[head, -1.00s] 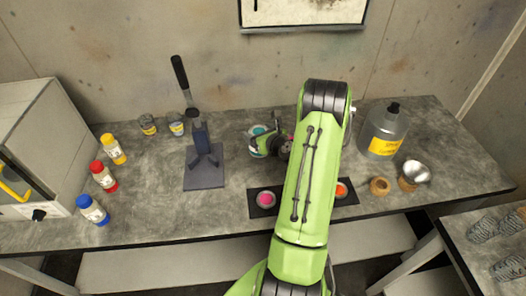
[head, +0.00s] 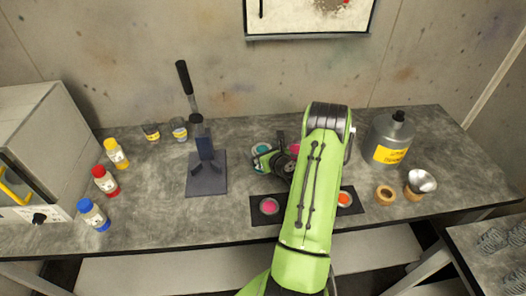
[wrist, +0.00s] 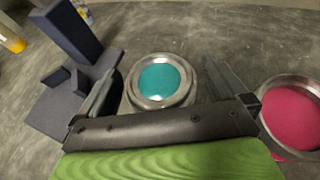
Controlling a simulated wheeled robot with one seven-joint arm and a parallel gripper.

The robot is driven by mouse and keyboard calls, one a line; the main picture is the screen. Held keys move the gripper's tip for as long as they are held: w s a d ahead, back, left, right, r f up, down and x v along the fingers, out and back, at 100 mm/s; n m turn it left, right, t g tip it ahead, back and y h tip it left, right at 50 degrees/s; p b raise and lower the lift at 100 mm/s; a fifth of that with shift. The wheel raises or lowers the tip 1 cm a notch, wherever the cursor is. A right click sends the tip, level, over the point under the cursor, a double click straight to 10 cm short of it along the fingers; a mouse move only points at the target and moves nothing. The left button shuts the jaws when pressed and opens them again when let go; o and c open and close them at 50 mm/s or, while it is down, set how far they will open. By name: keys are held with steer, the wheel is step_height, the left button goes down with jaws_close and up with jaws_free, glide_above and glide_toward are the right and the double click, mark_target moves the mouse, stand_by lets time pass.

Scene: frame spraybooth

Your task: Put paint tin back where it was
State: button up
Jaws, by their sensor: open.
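A round metal tin of teal paint (wrist: 159,82) stands on the bench; its teal top shows in the head view (head: 261,149), partly hidden by my gripper (head: 268,160). In the wrist view my gripper (wrist: 163,88) is open, with one finger on each side of the teal tin. A gap shows on each side, and I cannot tell whether the tips touch it. A pink-red tin (wrist: 292,115) stands to the right in the wrist view. On the dark mat (head: 352,208) in the head view are a pink tin (head: 269,206) and an orange tin (head: 344,199).
A dark press stand (head: 206,178) with a tall lever is left of my gripper. Several capped bottles (head: 105,181) and a grey booth (head: 40,150) are further left. A grey jug (head: 389,137), a wooden ring (head: 385,194) and a metal funnel (head: 422,181) are at right.

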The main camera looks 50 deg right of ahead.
steer(key=shift+s+r, duration=0.15)
steer(key=shift+r, duration=0.1)
steer(key=b+v, duration=0.1)
steer(key=v, duration=1.1)
steer(key=w+a+r+n+g+y, duration=0.1)
steer(key=w+a+r+n+y, duration=0.15)
steer(key=a+n, duration=0.45)
steer(key=w+a+r+n+g+y, duration=0.1)
steer(key=w+a+r+n+y, duration=0.15)
steer(key=a+n, duration=0.35)
steer(key=w+a+r+n+g+y, duration=0.1)
steer(key=a+n+g+y, duration=0.15)
steer(key=a+n, duration=0.45)
steer(key=s+a+r+n+g, duration=0.2)
steer(key=s+a+r+n, duration=0.25)
steer(key=a+n, duration=0.4)
steer(key=s+r+n+h, duration=0.1)
steer(key=s+r+n, duration=0.2)
steer(key=s+n, duration=0.2)
steer(key=s+a+r+n+h, duration=0.1)
steer(key=s+r+n+h, duration=0.1)
steer(key=s+n, duration=0.4)
steer(key=shift+s+a+r+g, duration=0.25)
steer(key=shift+s+r+g, duration=0.2)
steer(key=shift+s, duration=0.2)
